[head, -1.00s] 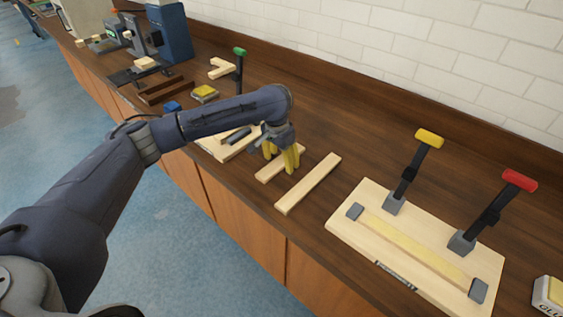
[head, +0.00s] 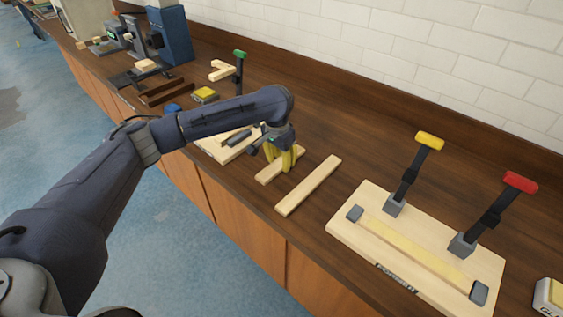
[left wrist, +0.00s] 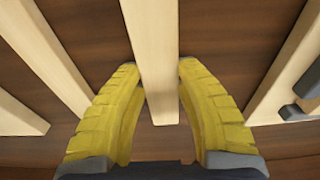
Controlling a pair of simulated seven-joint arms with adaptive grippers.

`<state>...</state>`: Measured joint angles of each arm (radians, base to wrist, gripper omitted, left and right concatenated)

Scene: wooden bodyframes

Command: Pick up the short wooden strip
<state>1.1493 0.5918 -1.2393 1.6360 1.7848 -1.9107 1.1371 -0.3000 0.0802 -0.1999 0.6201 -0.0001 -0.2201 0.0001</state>
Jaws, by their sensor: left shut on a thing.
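The short wooden strip (head: 266,175) lies on the dark wooden bench in the head view, left of a longer strip. My left gripper (head: 286,160) is over it with yellow fingers down, one on each side. In the left wrist view the short strip (left wrist: 154,65) runs between the two yellow fingertips of my left gripper (left wrist: 156,82), which are shut on its sides. I cannot tell whether it is clear of the bench. My right gripper is not in view.
A longer strip (head: 308,185) lies close on the right. A board (head: 345,227) with yellow-handled and red-handled clamps stands further right. Another pale board (head: 218,148) is behind my left arm. A green-handled clamp (head: 239,72) stands further back, and a white-tiled wall closes the rear.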

